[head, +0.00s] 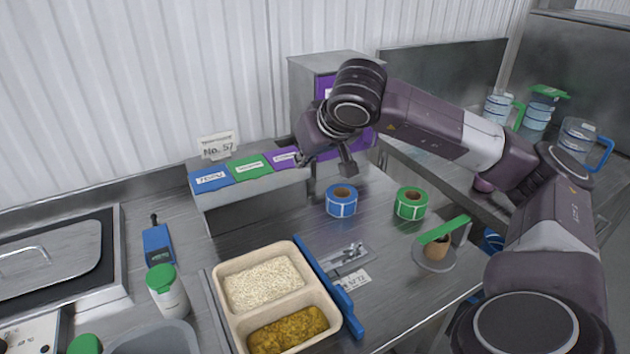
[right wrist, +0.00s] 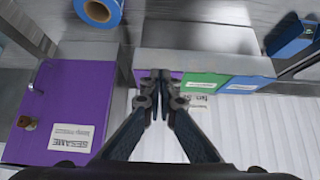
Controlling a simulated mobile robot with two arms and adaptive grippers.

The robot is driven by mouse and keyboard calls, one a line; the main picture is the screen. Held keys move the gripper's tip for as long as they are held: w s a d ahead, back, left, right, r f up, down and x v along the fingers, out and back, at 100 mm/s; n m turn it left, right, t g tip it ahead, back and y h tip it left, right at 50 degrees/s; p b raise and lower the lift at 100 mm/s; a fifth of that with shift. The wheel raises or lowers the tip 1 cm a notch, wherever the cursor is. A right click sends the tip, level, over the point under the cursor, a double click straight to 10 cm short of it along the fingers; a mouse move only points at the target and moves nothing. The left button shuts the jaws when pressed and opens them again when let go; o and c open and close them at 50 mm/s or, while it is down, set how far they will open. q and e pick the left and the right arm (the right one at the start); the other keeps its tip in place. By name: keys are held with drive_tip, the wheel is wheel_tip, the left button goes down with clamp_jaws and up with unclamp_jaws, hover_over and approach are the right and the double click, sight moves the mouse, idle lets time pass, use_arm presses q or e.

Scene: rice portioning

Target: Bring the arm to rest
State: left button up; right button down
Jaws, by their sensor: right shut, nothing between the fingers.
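My right arm reaches in from the right in the head view, bent over the counter. Its gripper (head: 305,157) is at the purple end of the sloped label box (head: 245,200). In the right wrist view the fingers of this gripper (right wrist: 162,80) are together and empty, in front of the box's purple label. Whether they touch the box I cannot tell. My left gripper is not in view.
A two-part tray (head: 219,300) with rice and a yellow-brown food stands in front. A blue tape roll (head: 341,207) and a green tape roll (head: 411,211) stand below the arm. A purple-doored cabinet (head: 310,75) stands behind it. Jugs (head: 577,140) stand at right.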

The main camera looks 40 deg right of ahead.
drive_tip(key=s+a+f+b, duration=0.1)
drive_tip(key=s+f, duration=0.1)
drive_tip(key=s, duration=0.3)
drive_tip(key=shift+s+b, duration=0.25)
drive_tip(key=shift+b, duration=0.15)
drive_tip(key=shift+a, duration=0.1)
